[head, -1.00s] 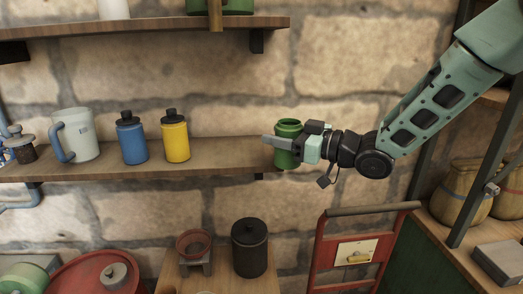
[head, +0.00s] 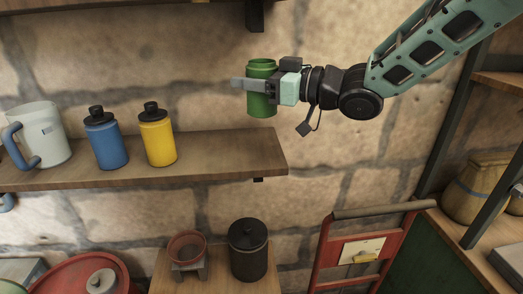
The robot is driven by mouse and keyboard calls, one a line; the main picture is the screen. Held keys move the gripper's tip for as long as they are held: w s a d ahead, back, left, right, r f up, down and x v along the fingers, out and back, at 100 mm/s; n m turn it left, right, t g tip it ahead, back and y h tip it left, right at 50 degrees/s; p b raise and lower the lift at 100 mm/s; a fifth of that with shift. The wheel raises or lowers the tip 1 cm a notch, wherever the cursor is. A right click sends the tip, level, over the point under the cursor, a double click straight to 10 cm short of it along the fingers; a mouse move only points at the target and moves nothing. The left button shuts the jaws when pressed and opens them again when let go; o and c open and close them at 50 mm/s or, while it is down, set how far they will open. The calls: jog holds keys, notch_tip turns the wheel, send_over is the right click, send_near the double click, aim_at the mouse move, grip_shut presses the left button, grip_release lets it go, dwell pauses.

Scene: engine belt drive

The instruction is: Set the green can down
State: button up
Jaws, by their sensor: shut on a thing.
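The green can (head: 262,102) is upright in my gripper (head: 258,86), in the upper middle of the head view. My gripper comes in from the right and is shut around the can's middle. The can's lower end appears above the right end of the wooden wall shelf (head: 225,155), with a visible gap between them. The far finger is hidden behind the can.
On the shelf stand a yellow bottle (head: 157,136), a blue bottle (head: 106,140) and a pale jug (head: 43,136). The shelf's right end is bare. Below are a black canister (head: 248,250), a small red bowl (head: 187,248) and a red hand truck (head: 322,262).

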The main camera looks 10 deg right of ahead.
notch_tip(320, 180, down, 9)
jog(key=shift+p, duration=1.1)
jog(key=shift+f, duration=0.25)
jog(key=shift+f, duration=0.15)
jog(key=shift+f, duration=0.1)
jog(key=o, duration=1.2)
jog(key=shift+c, duration=0.2)
